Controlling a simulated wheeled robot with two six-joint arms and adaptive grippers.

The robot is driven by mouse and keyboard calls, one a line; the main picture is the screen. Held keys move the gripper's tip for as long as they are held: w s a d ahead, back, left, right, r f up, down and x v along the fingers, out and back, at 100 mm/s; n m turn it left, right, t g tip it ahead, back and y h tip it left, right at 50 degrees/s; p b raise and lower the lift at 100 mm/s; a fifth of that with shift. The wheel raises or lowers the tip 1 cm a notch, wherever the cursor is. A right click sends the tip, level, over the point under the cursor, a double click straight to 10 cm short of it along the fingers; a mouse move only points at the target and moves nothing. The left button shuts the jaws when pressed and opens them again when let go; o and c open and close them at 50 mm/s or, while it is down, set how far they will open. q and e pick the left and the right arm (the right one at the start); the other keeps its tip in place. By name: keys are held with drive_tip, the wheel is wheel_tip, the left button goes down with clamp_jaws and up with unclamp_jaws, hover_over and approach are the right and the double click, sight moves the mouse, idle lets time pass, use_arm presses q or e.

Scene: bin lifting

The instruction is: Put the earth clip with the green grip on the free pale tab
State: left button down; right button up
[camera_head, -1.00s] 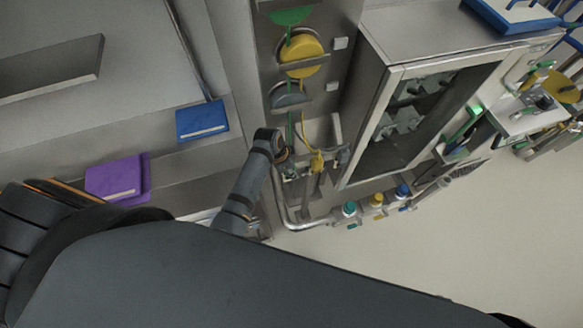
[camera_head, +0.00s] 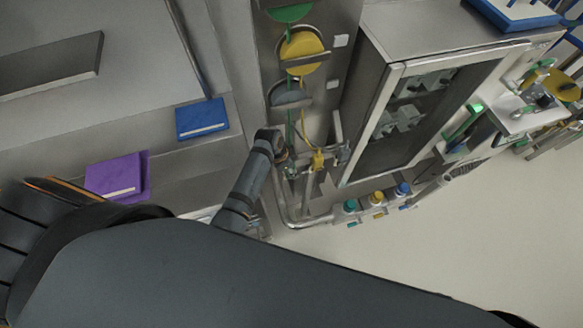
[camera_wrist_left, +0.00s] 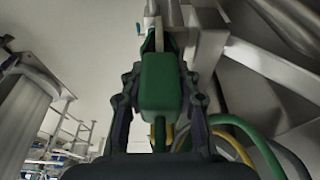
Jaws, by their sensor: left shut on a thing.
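My left gripper (camera_wrist_left: 160,95) is shut on the green grip of the earth clip (camera_wrist_left: 161,80), with a black finger on each side of it. The clip's far end points at a narrow pale metal piece (camera_wrist_left: 172,12); I cannot tell whether this is the free tab or whether the clip touches it. In the head view my left arm reaches to the metal fittings below the reels, and my left gripper (camera_head: 298,160) is small there. A yellow clip (camera_head: 318,160) hangs just right of it. My right gripper is not in view.
Green, yellow and grey reels (camera_head: 302,52) sit on the metal column above. An open-fronted cabinet (camera_head: 393,75) stands to the right. A bent pipe (camera_head: 283,205) and several coloured-top fittings (camera_head: 377,200) lie below. Green and yellow cables (camera_wrist_left: 235,130) loop right of the gripper in the wrist view.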

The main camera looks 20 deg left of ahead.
use_arm(q)
drive_tip(key=shift+s+f, duration=0.1)
idle(0.3)
drive_tip(key=c, duration=0.9)
unclamp_jaws()
drive_tip(key=v, duration=1.2)
drive_tip(key=shift+f, duration=0.1)
